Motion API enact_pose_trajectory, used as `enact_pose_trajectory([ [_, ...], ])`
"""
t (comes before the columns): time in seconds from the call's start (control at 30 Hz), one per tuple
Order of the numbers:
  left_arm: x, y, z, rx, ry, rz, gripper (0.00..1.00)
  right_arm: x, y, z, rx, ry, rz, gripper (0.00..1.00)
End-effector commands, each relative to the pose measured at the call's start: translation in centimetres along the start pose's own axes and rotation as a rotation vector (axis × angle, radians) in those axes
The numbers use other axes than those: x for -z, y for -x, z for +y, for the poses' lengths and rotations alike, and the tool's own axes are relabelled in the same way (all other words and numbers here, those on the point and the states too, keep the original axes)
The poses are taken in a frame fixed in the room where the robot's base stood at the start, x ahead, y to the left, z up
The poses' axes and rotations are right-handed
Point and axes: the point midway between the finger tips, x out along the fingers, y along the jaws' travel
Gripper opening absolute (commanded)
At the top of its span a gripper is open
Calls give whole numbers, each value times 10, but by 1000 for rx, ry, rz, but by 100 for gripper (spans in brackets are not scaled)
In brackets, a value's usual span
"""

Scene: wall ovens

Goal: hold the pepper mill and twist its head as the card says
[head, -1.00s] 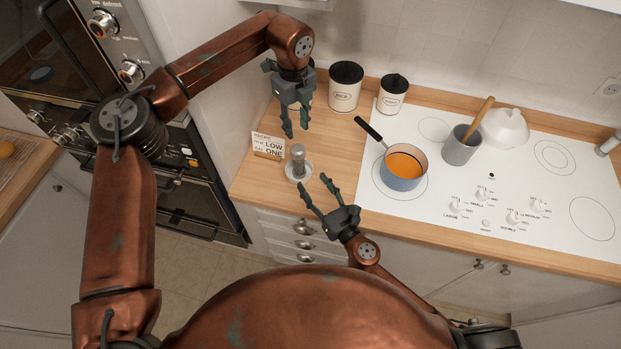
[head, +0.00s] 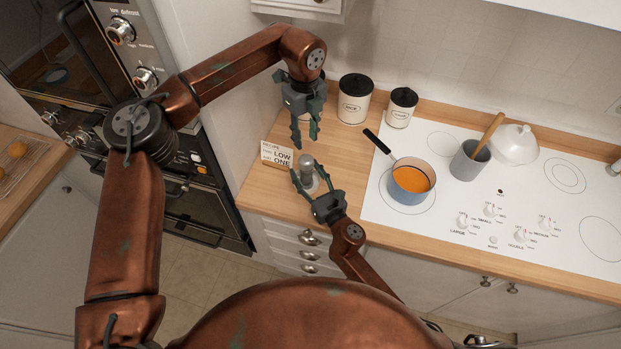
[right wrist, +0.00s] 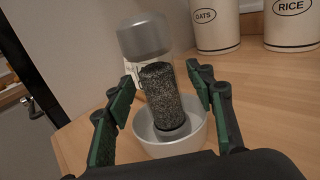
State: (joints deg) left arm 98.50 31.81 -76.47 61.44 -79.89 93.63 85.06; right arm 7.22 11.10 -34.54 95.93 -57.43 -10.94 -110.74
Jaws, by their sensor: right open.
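The pepper mill (head: 307,163) stands upright on the counter in front of the card. My right gripper (right wrist: 162,72) is open, with one finger on each side of the mill and gaps showing. My left gripper (head: 304,141) points down just above the mill, fingers apart and empty. The card (head: 276,155) is headed "RECIPE" and shows "LOW" and "ONE"; its smaller print is hard to read.
A pot of orange soup (head: 411,180) sits on the white cooktop (head: 450,215), its black handle reaching toward the mill. A grey utensil cup (head: 468,162) is farther right. Wall ovens (head: 190,150) are at left.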

Motion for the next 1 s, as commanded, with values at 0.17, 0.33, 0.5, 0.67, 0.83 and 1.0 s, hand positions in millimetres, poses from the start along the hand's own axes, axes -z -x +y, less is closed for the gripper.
enact_pose_trajectory([
  [0.17,0,0,0,0,0,0,29,0,-3,0,0,0,0,50],
  [0.33,0,0,0,0,0,0,29,0,-3,0,-1,0,0,47],
  [0.5,0,0,0,0,0,0,29,0,-2,0,-1,0,0,35],
  [0.67,0,0,0,0,0,0,29,0,-2,0,-1,0,0,24],
  [0.83,0,0,0,0,0,0,29,0,-2,0,-1,0,0,13],
  [1.0,0,0,0,0,0,0,29,0,-2,0,-1,0,0,1],
])
